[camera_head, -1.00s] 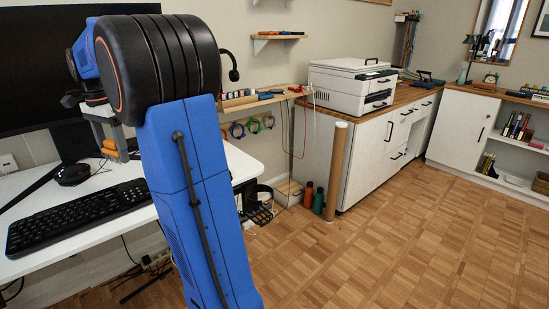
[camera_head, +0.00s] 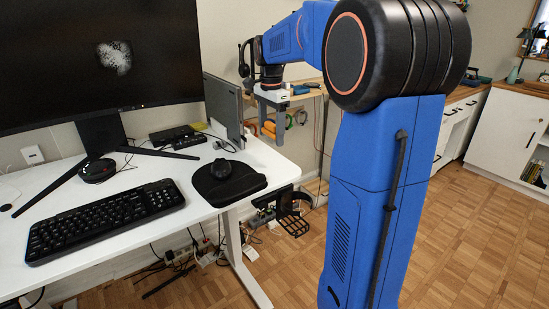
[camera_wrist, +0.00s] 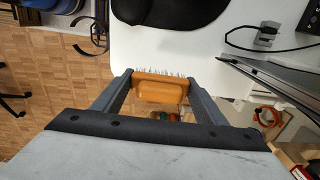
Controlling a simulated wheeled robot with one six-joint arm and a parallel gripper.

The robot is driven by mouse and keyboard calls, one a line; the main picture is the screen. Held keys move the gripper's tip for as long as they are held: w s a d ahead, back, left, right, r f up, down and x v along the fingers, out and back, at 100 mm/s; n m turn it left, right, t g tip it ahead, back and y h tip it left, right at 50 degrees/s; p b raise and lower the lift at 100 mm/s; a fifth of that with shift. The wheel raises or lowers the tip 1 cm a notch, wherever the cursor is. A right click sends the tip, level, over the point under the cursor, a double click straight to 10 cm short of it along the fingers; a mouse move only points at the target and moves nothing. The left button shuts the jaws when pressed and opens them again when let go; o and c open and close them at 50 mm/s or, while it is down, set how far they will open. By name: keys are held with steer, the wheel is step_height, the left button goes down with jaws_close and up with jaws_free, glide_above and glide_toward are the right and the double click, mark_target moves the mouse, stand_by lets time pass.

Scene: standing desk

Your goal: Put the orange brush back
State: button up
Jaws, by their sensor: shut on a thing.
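The orange brush (camera_head: 268,128) is held in my gripper (camera_head: 270,120) at the right end of the desk. In the wrist view the brush (camera_wrist: 160,91) lies crosswise between the two grey fingers, its orange body towards me and its pale bristles pointing away. My gripper (camera_wrist: 159,86) is shut on the two ends of the brush. In the head view the brush shows near the desk's back right edge, beside the upright grey panel; I cannot tell its exact height. The brush's far side is hidden.
The white desk (camera_head: 150,222) bears a keyboard (camera_head: 105,217), a black mouse pad (camera_head: 243,184) and a monitor (camera_head: 60,60). The upright grey panel (camera_head: 224,105) stands close to my gripper. A wall shelf (camera_head: 302,95) with hanging rings is behind. My arm blocks the printer area.

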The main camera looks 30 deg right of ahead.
mark_target(271, 163)
steer(key=shift+a+f, duration=0.1)
steer(key=shift+f, duration=3.85)
steer(key=shift+f, duration=0.15)
steer(key=o, duration=1)
